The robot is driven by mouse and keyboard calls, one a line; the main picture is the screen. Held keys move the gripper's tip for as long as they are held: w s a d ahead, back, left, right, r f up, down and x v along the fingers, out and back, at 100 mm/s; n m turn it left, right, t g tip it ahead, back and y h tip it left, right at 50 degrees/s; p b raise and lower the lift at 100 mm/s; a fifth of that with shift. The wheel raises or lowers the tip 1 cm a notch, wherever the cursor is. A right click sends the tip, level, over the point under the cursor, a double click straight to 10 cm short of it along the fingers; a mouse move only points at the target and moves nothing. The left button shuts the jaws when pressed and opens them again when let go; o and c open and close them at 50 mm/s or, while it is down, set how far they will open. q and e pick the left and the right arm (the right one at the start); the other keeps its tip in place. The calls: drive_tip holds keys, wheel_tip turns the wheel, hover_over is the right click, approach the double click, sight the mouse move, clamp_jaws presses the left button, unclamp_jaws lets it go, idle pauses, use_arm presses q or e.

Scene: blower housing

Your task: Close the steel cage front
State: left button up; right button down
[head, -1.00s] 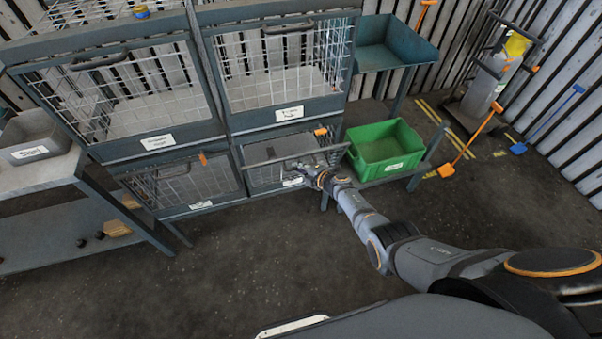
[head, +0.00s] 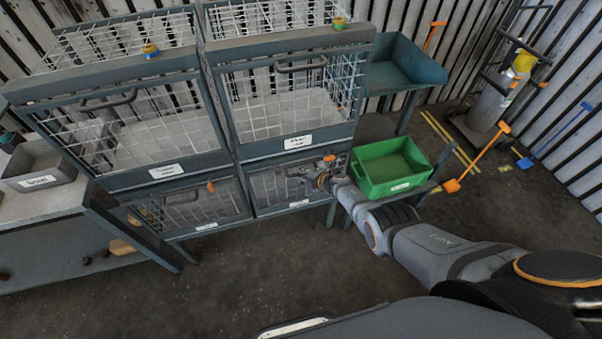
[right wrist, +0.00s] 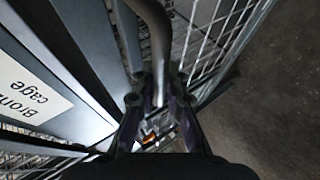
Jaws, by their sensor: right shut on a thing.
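The lower right cage has a grey framed wire-mesh front (head: 268,190), with a white label (head: 299,204) too small to read. This front stands nearly upright in its frame; I cannot tell whether a small gap is left. My right gripper (head: 306,173) is at the upper part of this front. In the right wrist view, my right gripper (right wrist: 160,88) is shut on the front's curved grey bar handle (right wrist: 152,25), with mesh (right wrist: 218,38) beside it. An orange piece (head: 329,158) shows by the front's upper right corner. My left gripper is out of view.
The cage front above (head: 290,100) is upright; its label (right wrist: 30,92) reads "Bronze cage" in the right wrist view. A lower left cage front (head: 190,212) is beside mine. A green bin (head: 385,185) stands close right of my gripper. The floor in front is clear.

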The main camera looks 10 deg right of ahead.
drive_tip(key=shift+w+r, duration=0.2)
drive_tip(key=c, duration=1.7)
unclamp_jaws()
drive_tip(key=o, duration=0.3)
drive_tip(key=shift+w+f, duration=0.15)
drive_tip(key=shift+o, duration=0.2)
drive_tip(key=shift+s+d+r, duration=0.2)
drive_tip(key=shift+s+d, duration=0.1)
drive_tip(key=shift+s, duration=0.25)
drive_tip(key=v, duration=1)
drive_tip(key=shift+s+r, duration=0.25)
drive_tip(key=shift+r, duration=0.05)
